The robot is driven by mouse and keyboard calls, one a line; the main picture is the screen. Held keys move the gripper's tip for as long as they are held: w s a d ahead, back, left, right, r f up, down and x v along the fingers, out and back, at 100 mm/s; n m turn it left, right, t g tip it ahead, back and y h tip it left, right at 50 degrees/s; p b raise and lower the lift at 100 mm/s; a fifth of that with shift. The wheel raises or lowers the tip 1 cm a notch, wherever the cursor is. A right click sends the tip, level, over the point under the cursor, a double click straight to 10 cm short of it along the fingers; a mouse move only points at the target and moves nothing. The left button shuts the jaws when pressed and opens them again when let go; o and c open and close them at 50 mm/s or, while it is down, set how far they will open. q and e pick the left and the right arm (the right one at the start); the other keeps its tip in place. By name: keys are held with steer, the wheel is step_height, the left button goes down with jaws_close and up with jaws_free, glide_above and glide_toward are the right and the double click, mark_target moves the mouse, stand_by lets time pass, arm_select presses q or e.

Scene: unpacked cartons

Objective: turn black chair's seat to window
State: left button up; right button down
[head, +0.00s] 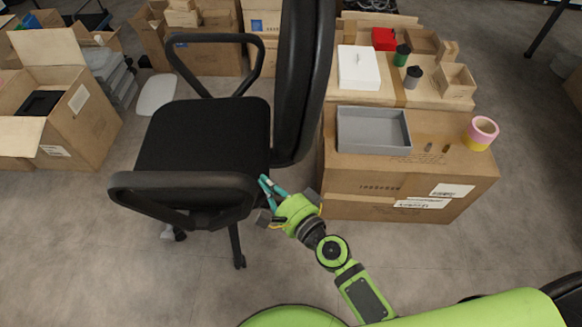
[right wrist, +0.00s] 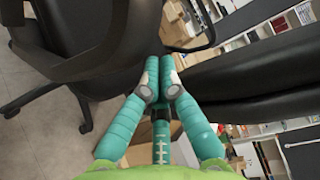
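The black chair (head: 205,135) stands on the grey floor left of centre in the head view. Its seat points left and its tall backrest (head: 303,80) is on the right. My right gripper (head: 266,187) is at the chair's near right side, by the near armrest (head: 185,190) and the lower end of the backrest. In the right wrist view its teal fingertips (right wrist: 159,78) are close together with nothing seen between them. Black chair parts (right wrist: 85,40) fill the upper left there; whether the fingers touch them I cannot tell. My left gripper is not in view. No window shows.
A closed carton (head: 410,175) with a grey tray (head: 373,130) and tape rolls (head: 481,132) stands close right of the backrest. More cartons stand behind. An open carton (head: 85,120) is at the left.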

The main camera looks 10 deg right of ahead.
mark_target(256, 192)
steer(key=shift+s+a, duration=0.35)
steer(key=shift+a, duration=0.25)
steer(key=shift+s+a, duration=0.3)
steer(key=shift+a, duration=0.3)
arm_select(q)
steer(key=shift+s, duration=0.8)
arm_select(e)
steer(key=shift+s+a, duration=0.15)
steer(key=shift+a, duration=0.05)
